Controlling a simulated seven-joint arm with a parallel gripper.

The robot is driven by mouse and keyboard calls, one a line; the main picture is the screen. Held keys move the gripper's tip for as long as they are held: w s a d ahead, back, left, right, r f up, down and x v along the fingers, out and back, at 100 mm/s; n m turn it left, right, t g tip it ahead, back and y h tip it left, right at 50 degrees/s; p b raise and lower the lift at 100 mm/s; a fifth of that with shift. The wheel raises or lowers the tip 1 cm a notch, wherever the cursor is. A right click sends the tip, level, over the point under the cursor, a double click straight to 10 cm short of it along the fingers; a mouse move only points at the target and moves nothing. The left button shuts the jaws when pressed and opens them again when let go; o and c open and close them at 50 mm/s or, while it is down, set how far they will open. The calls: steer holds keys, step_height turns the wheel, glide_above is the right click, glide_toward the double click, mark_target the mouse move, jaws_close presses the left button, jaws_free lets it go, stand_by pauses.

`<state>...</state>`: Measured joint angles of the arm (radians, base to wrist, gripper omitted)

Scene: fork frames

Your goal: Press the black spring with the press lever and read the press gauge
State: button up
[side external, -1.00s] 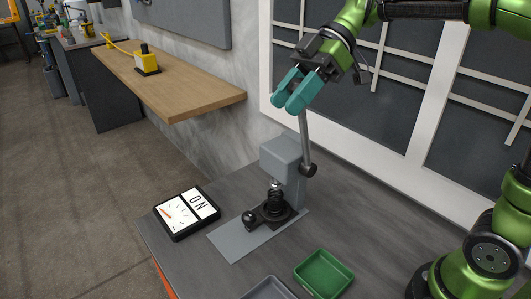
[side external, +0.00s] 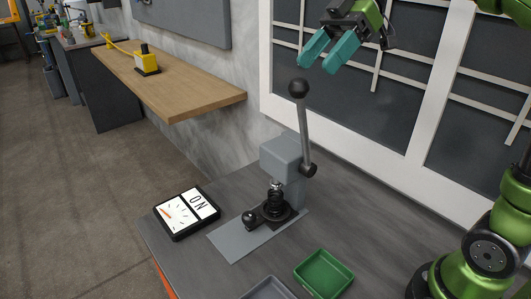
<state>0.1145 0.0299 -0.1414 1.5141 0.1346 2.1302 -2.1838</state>
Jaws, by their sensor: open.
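The press (side external: 282,160) stands on a grey base plate (side external: 236,243) on the dark table. Its press lever (side external: 304,122) points up, nearly upright, with a black ball knob (side external: 298,88) at its top. The black spring (side external: 275,202) sits upright under the press ram. My gripper (side external: 317,57) has teal fingers, is open and empty, and is above and apart from the knob.
A green tray (side external: 323,273) and a grey tray (side external: 268,288) sit at the table's front. A wooden shelf (side external: 165,89) holds a yellow-and-black device (side external: 147,62) at the upper left. The table right of the press is clear.

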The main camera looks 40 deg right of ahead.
steer(key=v, duration=0.8)
steer(key=shift+r, duration=0.2)
steer(key=shift+d, duration=0.15)
step_height(320, 180, down, 13)
steer(key=s+d+m+t+h, duration=0.25)
steer(key=m+h, duration=0.35)
steer(key=m, duration=0.7)
steer(key=s+a+f+m+t+h, duration=0.2)
steer(key=s+a+f+m+t, duration=0.2)
steer(key=s+f, duration=0.4)
steer(key=shift+a+m, duration=0.8)
